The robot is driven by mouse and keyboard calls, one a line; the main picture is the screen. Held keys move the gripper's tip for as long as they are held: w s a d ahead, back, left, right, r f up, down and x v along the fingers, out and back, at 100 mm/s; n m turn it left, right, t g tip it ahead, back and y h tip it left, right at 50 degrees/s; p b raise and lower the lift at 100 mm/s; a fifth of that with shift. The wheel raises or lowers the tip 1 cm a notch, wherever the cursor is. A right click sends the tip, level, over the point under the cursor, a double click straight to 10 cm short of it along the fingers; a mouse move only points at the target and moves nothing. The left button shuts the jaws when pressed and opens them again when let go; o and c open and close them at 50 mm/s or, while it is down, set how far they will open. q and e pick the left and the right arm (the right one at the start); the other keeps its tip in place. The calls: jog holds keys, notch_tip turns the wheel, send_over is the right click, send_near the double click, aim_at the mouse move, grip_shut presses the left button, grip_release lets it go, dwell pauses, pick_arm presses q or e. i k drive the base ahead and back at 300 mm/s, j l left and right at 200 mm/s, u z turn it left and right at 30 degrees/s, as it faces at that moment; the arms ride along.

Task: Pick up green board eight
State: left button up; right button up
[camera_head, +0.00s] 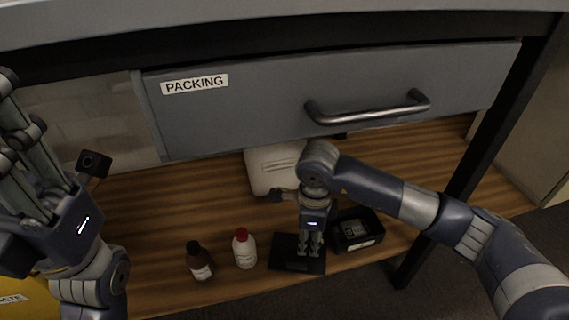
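No green board shows clearly in the head view. My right gripper (310,248) points down over a flat black tray (284,267) on the wooden shelf. Its two fingers are small and close together, and I cannot tell whether anything is between them. A black open box (372,240) with a pale-labelled dark item inside stands just right of the tray. My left gripper (18,125) is raised at the left edge with its fingers upward, far from the tray. Its fingertips are partly cut off, so its opening is unclear.
A grey drawer (240,112) marked PACKING, with a metal handle (368,115), hangs above the shelf (150,215). A white container (268,170) stands behind the tray. A yellow bin (38,300) is lower left.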

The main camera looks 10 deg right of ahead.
aim_at(357, 229)
jog(key=k, duration=1)
